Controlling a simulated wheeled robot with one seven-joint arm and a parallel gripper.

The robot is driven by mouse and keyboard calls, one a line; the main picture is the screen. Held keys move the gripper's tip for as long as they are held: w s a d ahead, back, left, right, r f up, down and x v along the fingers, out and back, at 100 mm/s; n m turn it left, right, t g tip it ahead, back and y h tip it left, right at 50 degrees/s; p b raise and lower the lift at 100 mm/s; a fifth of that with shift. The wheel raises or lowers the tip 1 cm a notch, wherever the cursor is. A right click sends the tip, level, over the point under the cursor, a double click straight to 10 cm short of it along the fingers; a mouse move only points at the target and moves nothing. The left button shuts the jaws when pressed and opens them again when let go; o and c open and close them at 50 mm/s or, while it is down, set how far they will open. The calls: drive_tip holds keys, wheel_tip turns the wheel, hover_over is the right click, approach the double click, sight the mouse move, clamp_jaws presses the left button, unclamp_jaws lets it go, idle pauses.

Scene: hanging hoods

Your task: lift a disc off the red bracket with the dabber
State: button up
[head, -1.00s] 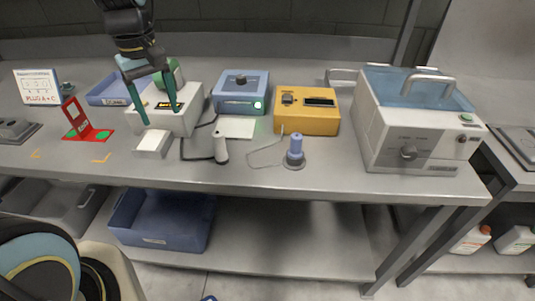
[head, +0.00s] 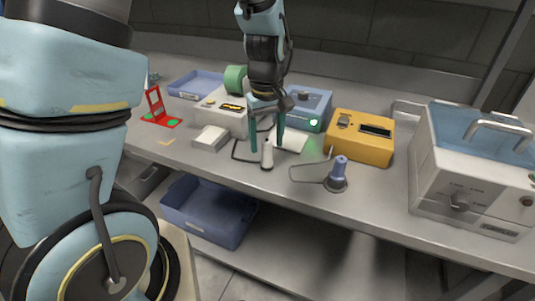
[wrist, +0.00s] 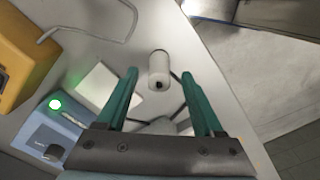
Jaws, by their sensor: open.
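The red bracket (head: 158,110) stands at the left of the bench. Green discs show on it, one at its left (head: 147,116) and one at its right (head: 174,121). A white upright cylinder (head: 267,157), possibly the dabber, stands near the front edge with a dark cord by it. My gripper (head: 266,147) is open and empty, pointing down just above or around this cylinder. In the wrist view the cylinder (wrist: 159,66) appears between the fingertips, with a gap on both sides. I cannot tell its depth between them. The bracket is outside the wrist view.
A purple-topped knob (head: 340,168) on a round grey base stands to the right. Behind are a yellow box (head: 360,137), a blue box (head: 308,108) with a green light and a white box (head: 222,113). A small white block (head: 210,138) lies left of my gripper.

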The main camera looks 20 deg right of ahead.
sight(267, 151)
drive_tip(key=shift+f+p, duration=0.4)
drive_tip(key=shift+f, duration=1.55)
drive_tip(key=shift+w, duration=0.1)
clamp_jaws()
